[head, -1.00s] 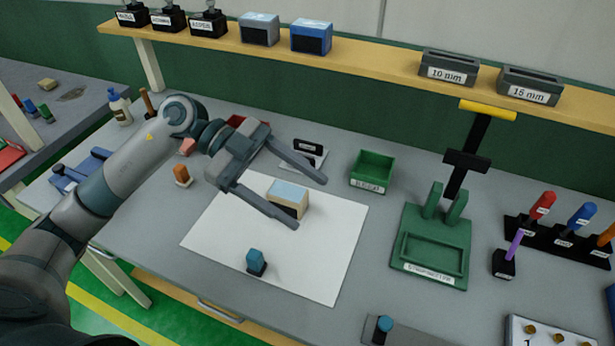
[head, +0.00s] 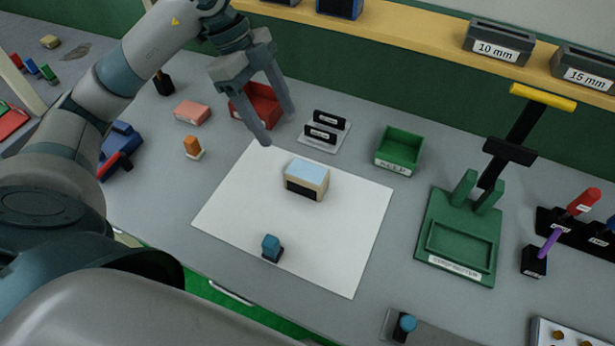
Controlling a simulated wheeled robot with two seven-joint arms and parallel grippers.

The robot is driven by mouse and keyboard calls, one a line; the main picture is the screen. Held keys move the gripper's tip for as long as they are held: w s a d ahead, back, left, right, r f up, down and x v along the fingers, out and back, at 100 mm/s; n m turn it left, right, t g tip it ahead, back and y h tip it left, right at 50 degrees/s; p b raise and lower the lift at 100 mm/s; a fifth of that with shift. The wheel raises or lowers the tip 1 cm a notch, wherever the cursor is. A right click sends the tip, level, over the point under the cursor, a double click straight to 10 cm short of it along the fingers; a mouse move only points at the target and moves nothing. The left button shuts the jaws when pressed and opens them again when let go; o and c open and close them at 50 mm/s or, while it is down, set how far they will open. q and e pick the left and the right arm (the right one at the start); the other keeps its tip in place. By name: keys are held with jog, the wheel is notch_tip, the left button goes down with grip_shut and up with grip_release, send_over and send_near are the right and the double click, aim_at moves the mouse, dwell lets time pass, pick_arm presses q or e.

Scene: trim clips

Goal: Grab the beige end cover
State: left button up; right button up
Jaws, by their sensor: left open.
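A beige box-shaped piece (head: 316,176) with a pale blue top and a dark front stands on the white sheet (head: 240,205). It is the only beige thing near my arm, and I cannot tell whether it is the end cover or a body carrying one. My left gripper (head: 279,127) is open and empty. Its two fingers point down above the table, up and left of the beige piece and apart from it, close in the picture to the red bin (head: 262,103). My right gripper is not in view.
A small blue block (head: 271,246) stands on the sheet's front part. Behind the sheet are a holder with black pieces (head: 322,130) and a green bin (head: 401,148). A green press-like fixture (head: 462,235) stands to the right. Salmon (head: 192,111) and orange (head: 192,146) pieces lie left.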

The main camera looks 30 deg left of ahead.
aim_at(305, 170)
pick_arm(q)
jog(key=p+x, duration=0.3)
jog(key=x, duration=0.8)
jog(key=shift+d, duration=0.15)
jog(key=shift+d+f, duration=0.15)
jog(key=shift+f, duration=0.25)
jog(key=shift+d+f+p, duration=0.25)
jog(key=shift+f+p, duration=0.15)
jog(key=shift+p, duration=0.1)
jog(key=x, duration=0.1)
jog(key=p+x, duration=0.1)
jog(key=x, duration=0.1)
jog(key=shift+w+d, duration=0.15)
jog(key=shift+w, duration=0.1)
jog(key=shift+d+f+p, duration=0.15)
jog(key=shift+f+p, duration=0.2)
jog(key=shift+f, duration=0.25)
